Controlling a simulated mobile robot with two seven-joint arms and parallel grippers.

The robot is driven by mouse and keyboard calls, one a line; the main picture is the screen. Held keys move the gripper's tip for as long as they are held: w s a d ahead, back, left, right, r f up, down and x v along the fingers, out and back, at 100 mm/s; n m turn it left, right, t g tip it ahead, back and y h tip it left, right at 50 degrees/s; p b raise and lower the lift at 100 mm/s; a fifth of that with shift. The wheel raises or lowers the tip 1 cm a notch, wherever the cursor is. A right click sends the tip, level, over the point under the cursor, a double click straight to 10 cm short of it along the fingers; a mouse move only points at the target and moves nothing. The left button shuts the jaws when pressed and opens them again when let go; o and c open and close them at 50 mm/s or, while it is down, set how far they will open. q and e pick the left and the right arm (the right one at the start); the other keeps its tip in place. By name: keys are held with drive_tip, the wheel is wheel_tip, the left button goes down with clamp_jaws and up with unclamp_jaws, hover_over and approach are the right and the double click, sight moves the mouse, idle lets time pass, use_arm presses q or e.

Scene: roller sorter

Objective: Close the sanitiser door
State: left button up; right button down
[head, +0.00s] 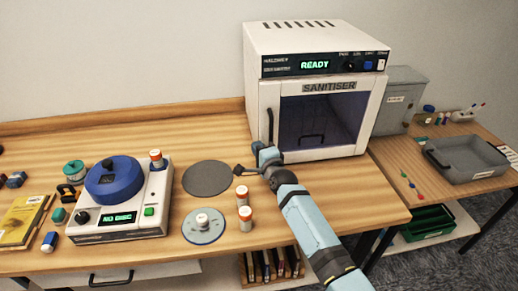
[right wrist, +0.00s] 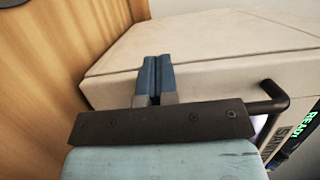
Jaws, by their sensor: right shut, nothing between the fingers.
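The white sanitiser (head: 303,37) stands at the back right of the wooden table. Its windowed door (head: 334,153) covers the front and looks flush or nearly so; I cannot tell whether it is fully shut. A dark upright handle (head: 270,126) is on the door's left side and also shows in the right wrist view (right wrist: 275,93). My right gripper (head: 259,148) is shut and empty, just below and left of the handle. In the right wrist view its blue fingers (right wrist: 158,60) are against or close in front of the white casing; contact is unclear. My left gripper is out of view.
A grey disc (head: 208,178) lies left of my right gripper. Two orange-and-white bottles (head: 245,220) stand in front of it. A disc machine (head: 122,205) is further left. A grey bin (head: 470,157) sits on the side table at right.

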drive_tip(key=shift+w+d+r, duration=0.1)
drive_tip(key=shift+w+r, duration=0.15)
drive_tip(key=shift+r, duration=0.6)
drive_tip(key=f+p+v, duration=0.1)
drive_tip(key=p+v, duration=0.7)
drive_tip(key=v, duration=0.6)
drive_tip(key=shift+s+f, duration=0.2)
drive_tip(key=shift+f, duration=0.2)
drive_tip(key=s+d+f+n, duration=0.1)
drive_tip(key=s, duration=0.1)
drive_tip(key=s+f+n, duration=0.1)
drive_tip(key=s, duration=0.1)
drive_tip(key=s+d+f+n+g, duration=0.1)
drive_tip(key=f, duration=0.1)
drive_tip(key=shift+s+d+h, duration=0.3)
drive_tip(key=shift+s+h, duration=0.1)
drive_tip(key=s+d+f+n+g+h, duration=0.1)
drive_tip(key=s+d+n, duration=0.3)
drive_tip(key=s, duration=0.4)
drive_tip(key=s+d+f+n+g+h+p, duration=0.1)
drive_tip(key=s+d+f+n+h, duration=0.1)
drive_tip(key=s, duration=0.5)
drive_tip(key=s+d+f+n+g+h, duration=0.1)
drive_tip(key=s+d+f+n, duration=0.2)
drive_tip(key=s+d+n, duration=0.3)
drive_tip(key=s+d, duration=0.1)
drive_tip(key=s, duration=0.1)
drive_tip(key=shift+s+d+f+g, duration=0.15)
drive_tip(key=shift+s+d+g, duration=0.2)
drive_tip(key=shift+d+g, duration=0.05)
